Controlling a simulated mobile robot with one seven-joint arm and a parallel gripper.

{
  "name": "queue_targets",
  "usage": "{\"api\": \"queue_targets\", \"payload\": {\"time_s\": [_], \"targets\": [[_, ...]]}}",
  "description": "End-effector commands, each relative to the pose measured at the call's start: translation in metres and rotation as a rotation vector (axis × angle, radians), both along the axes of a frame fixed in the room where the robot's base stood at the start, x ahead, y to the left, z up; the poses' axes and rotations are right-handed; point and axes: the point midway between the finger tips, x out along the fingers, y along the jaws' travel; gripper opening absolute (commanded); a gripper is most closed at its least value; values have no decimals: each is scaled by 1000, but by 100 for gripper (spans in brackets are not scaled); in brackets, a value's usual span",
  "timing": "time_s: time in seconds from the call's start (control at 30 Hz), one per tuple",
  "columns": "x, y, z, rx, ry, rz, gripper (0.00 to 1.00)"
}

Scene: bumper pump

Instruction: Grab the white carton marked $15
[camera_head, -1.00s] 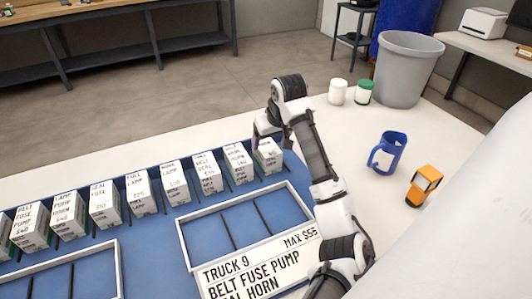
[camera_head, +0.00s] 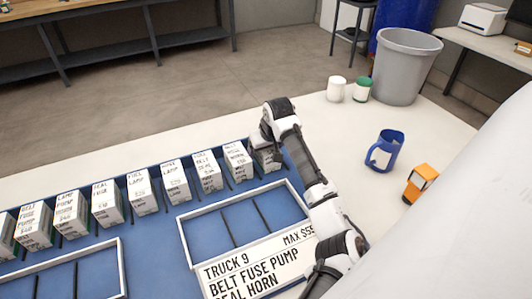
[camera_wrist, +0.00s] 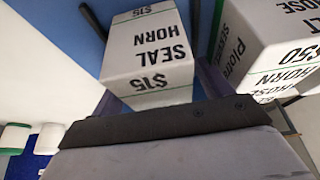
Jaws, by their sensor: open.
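The white carton marked "SEAL HORN $15" (camera_wrist: 150,50) shows upright in the wrist view, its top and front face in sight. It appears to be the rightmost carton (camera_head: 268,158) of the row in the head view, partly hidden by my gripper (camera_head: 263,145). In the wrist view a dark, wide finger of my gripper (camera_wrist: 165,125) crosses the lower part of the picture and covers the carton's near lower edge. My gripper is open. Whether a finger touches the carton I cannot tell.
A carton marked $50 (camera_wrist: 268,45) stands close beside it. Several more cartons line the blue rack (camera_head: 150,225) to the left. A divided tray (camera_head: 183,235) with a "TRUCK 9" label lies in front. A blue mug (camera_head: 385,151) and an orange object (camera_head: 421,183) stand right.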

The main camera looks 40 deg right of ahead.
Motion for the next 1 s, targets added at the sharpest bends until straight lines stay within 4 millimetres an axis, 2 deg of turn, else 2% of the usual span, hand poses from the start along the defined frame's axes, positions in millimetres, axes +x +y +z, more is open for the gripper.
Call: {"api": "queue_targets", "payload": {"time_s": [0.73,1.0], "targets": [[0,0,-5,0,0,0,78],[0,0,-5,0,0,0,43]]}}
